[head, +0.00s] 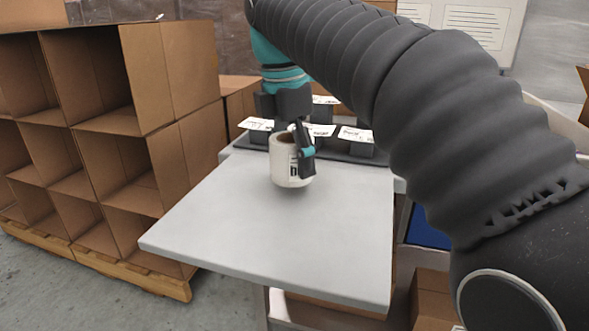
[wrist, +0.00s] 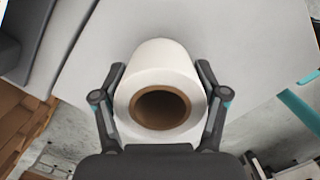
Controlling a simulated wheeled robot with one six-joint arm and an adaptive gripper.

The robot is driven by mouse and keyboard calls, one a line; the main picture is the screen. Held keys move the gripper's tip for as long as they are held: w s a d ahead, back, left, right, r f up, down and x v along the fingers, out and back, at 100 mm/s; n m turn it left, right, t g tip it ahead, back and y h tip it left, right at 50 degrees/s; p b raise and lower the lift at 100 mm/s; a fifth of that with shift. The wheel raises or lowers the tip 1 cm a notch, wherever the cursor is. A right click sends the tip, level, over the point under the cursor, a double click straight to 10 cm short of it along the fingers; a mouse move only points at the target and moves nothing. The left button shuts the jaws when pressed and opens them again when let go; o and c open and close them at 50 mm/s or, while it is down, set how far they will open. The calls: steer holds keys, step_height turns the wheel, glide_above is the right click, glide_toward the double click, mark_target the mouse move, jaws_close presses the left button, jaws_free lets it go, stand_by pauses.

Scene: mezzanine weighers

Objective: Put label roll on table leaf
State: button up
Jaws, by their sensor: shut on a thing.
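The label roll (head: 284,161) is white with a brown cardboard core and dark print on its side. My gripper (head: 296,150) is shut on it, with one finger on each side, as the wrist view (wrist: 160,98) also shows. In the wrist view the roll (wrist: 160,62) has its open core facing the camera. The table leaf (head: 290,230) is a flat light grey board. The roll is over its back part, close to the surface; I cannot tell whether it touches.
A dark tray (head: 340,152) with several dark blocks and white paper cards stands behind the leaf. Stacked open cardboard boxes (head: 100,110) on a wooden pallet (head: 130,277) stand at the left. The front and middle of the leaf are clear.

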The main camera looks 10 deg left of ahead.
mark_target(290, 138)
steer(key=shift+f, duration=1.1)
steer(key=o, duration=1.3)
steer(key=shift+f, duration=0.1)
steer(key=shift+c, duration=0.2)
steer(key=r, duration=0.2)
steer(key=r+p, duration=0.1)
steer(key=r, duration=0.2)
steer(key=shift+s+a+r, duration=0.15)
steer(key=shift+a+r, duration=0.1)
steer(key=shift+r, duration=0.05)
steer(key=shift+s+r, duration=0.1)
steer(key=shift+r, duration=0.95)
